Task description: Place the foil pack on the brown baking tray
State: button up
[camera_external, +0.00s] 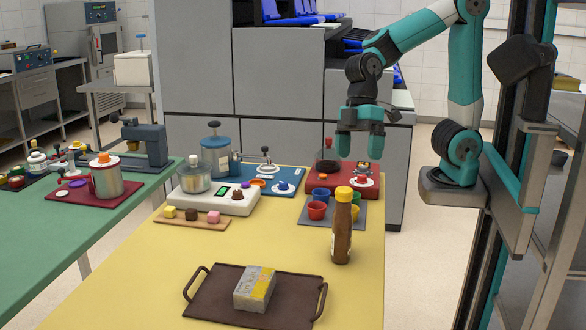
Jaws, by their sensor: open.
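The foil pack (255,289), a silvery grey block with a yellow patch, rests on the brown baking tray (212,294). It sits near the tray's middle, slightly to the right. The tray is dark brown with a handle at each short end and lies at the front of the yellow table. My gripper (360,145) is open and points downward. It is high above the back right of the table, well apart from the pack and tray. Nothing shows between its teal fingers.
A brown bottle (341,232) with a yellow cap stands behind the tray's right end. Small coloured cups (317,210) stand on a grey mat further back. A white scale (205,202) and a board with small cubes (191,220) are at left. Bare table surrounds the tray.

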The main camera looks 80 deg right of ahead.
jog(key=s+d+f+m, duration=0.1)
jog(key=s+d, duration=0.3)
jog(key=s, duration=0.4)
jog(key=shift+f+m, duration=0.15)
jog(key=shift+m, duration=0.75)
